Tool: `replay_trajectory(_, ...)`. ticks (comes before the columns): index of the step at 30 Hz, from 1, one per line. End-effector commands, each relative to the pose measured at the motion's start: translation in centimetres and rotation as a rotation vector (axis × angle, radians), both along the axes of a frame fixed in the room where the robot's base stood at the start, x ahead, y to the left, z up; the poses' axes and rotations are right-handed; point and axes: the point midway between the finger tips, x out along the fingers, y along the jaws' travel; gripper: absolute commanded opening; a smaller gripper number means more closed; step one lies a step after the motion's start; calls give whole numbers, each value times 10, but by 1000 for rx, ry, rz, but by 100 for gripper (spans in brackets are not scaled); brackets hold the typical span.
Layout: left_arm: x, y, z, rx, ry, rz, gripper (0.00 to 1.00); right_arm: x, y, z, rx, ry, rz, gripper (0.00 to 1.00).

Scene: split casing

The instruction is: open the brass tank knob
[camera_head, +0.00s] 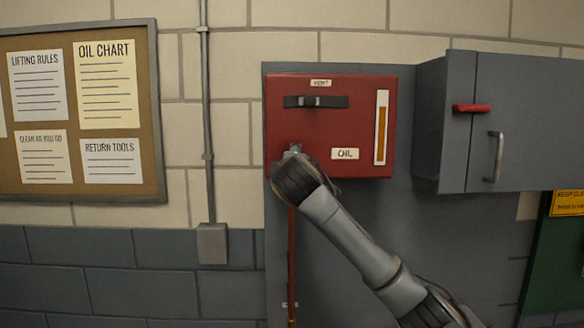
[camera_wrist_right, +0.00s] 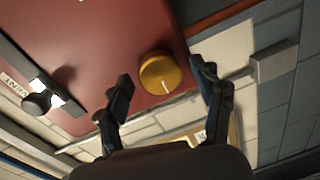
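The red oil tank (camera_head: 345,128) is mounted on a grey panel. The round brass knob (camera_wrist_right: 161,72) with a pale mark shows on the tank's red face in the right wrist view. In the head view the knob is hidden behind my right gripper (camera_head: 294,152), which is at the tank's lower left. In the right wrist view, the fingers of my right gripper (camera_wrist_right: 160,80) are spread, one on each side of the knob, with visible gaps. I cannot tell how far their tips are from the tank face. My left gripper is not in view.
A black vent bar (camera_head: 315,101) crosses the tank's upper part, and a sight gauge (camera_head: 381,128) is on its right. A grey cabinet (camera_head: 520,120) with a red latch (camera_head: 471,108) stands to the right. A pipe (camera_head: 291,260) runs down below the tank.

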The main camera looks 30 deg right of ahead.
Motion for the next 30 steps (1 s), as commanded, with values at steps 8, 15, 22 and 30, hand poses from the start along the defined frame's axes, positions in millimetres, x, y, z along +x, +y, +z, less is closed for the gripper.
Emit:
replay_trajectory(8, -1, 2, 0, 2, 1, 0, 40, -4, 3, 1, -1, -1, 1, 67)
replay_trajectory(15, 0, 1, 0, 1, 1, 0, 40, -36, 23, 4, -1, -2, 3, 67)
replay_trajectory(22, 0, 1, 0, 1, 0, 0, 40, -76, 48, 8, -1, -2, 3, 67)
replay_trajectory(30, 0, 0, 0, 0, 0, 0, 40, -100, 62, 10, 0, 0, 1, 67)
